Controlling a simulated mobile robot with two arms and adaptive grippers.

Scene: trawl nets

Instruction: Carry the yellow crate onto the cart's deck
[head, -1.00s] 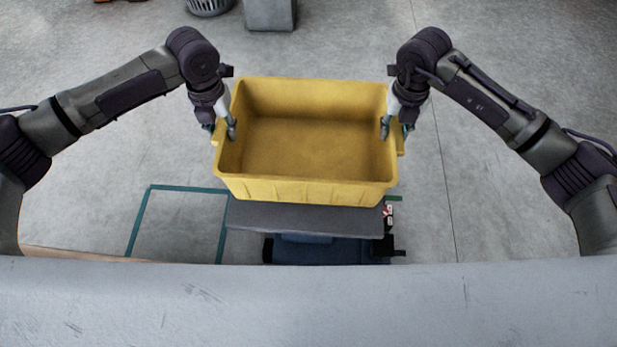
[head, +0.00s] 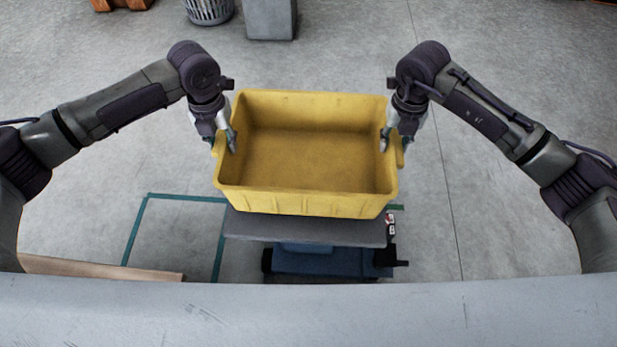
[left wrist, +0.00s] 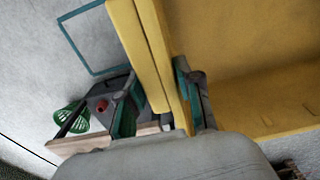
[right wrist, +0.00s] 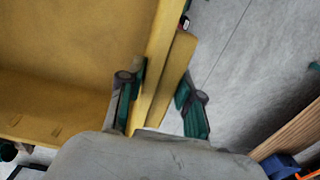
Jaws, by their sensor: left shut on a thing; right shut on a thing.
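The yellow crate (head: 303,201) is open-topped, looks empty and is about level in the head view. My left gripper (head: 224,141) is shut on its left rim, and my right gripper (head: 393,142) is shut on its right rim. The crate wall also shows between the fingers in the left wrist view (left wrist: 158,60) and the right wrist view (right wrist: 160,75). A dark grey flat deck (head: 300,230), apparently the cart's, shows below the crate's near side. The crate hides its far part, and I cannot tell whether they touch.
A teal floor outline (head: 183,197) and a wooden board edge (head: 105,269) lie at lower left. A blue and black thing (head: 325,262) sits under the deck. A slatted bin (head: 209,8) and a grey box (head: 270,18) stand far off.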

